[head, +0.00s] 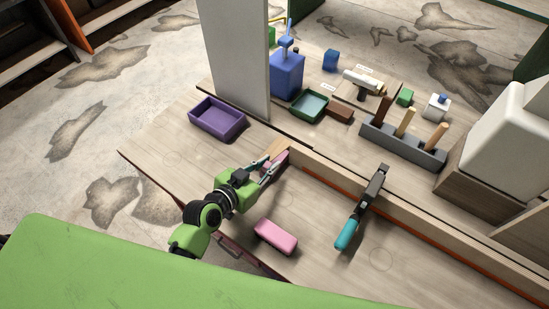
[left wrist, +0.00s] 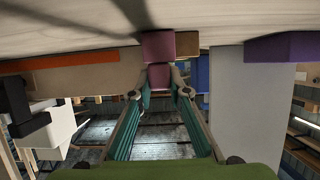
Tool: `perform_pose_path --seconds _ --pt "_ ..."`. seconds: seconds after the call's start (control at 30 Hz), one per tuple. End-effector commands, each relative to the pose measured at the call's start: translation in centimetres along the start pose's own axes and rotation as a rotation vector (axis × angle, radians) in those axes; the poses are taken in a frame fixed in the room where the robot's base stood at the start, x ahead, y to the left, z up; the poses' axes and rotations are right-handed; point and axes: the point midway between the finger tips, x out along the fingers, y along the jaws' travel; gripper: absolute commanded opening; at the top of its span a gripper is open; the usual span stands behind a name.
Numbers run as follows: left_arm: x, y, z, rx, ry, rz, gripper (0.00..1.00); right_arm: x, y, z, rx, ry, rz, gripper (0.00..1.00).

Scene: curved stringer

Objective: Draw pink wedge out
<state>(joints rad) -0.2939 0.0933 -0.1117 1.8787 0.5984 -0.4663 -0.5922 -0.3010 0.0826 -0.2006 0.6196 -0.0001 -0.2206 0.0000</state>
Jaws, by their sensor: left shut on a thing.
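My left gripper (head: 268,170) reaches in from the left and is shut on the pink wedge. In the left wrist view the wedge (left wrist: 158,46) shows between the fingertips, with a tan block right beside it. The fingers hide part of the wedge in the head view. I cannot tell whether it still touches the stringer. My right gripper is not in view.
A pink block (head: 276,236) lies on the bench near my left arm. A clamp with a teal handle (head: 347,234) sits across the stringer. A purple tray (head: 217,118) and an upright grey panel (head: 225,60) stand behind. Bare bench lies left of the gripper.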

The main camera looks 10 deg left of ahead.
Motion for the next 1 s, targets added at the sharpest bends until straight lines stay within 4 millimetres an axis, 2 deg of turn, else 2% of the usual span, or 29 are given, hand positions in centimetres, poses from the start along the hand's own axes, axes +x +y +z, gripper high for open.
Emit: perform_pose_path --seconds 0.1,0.2,0.5,0.53,0.6,1.0 --pt "-1.6 -0.4 0.8 0.005 -0.007 0.000 0.00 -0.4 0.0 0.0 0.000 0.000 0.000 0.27" --pt "-2.2 -0.4 1.0 0.004 -0.004 0.001 0.00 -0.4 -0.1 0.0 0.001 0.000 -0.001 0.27" --pt "-2.3 -0.5 1.1 0.000 -0.005 0.000 0.00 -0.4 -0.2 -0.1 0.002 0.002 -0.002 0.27" --pt "-2.3 -0.5 1.1 0.000 -0.005 0.000 0.22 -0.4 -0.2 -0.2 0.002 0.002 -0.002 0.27" --pt "-2.3 -0.5 1.1 0.001 -0.005 0.000 0.35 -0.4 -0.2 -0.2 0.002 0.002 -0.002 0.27" --pt "-2.7 -0.4 1.1 0.001 -0.004 0.001 0.35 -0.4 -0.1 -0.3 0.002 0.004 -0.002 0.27"
